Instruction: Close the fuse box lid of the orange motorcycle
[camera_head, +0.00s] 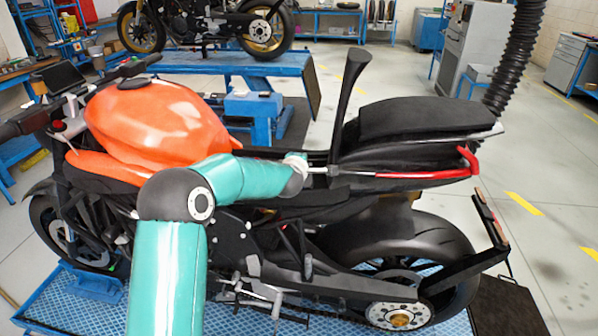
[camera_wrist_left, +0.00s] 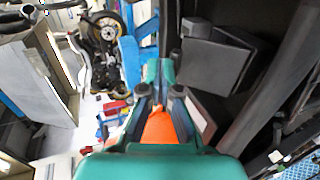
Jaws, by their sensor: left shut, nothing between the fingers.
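The orange motorcycle (camera_head: 150,120) stands side-on, with its orange tank at the left. Its tall dark seat panel (camera_head: 350,90) is raised nearly upright in front of the rear seat. My left gripper (camera_head: 316,170) is at the seat opening, close to the foot of that panel. It is shut and empty; it also shows in the left wrist view (camera_wrist_left: 160,92). A dark box-like part (camera_wrist_left: 213,62) lies to its right there; I cannot tell whether it is the fuse box. The fuse box lid cannot be made out in the head view. My right gripper is not in view.
The black rear seat (camera_head: 425,105) and a red tube (camera_head: 420,175) lie to the right of the gripper. The motorcycle stands on a blue platform (camera_head: 75,310). A blue lift (camera_head: 230,68) with another motorcycle is behind. Open floor lies at the right.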

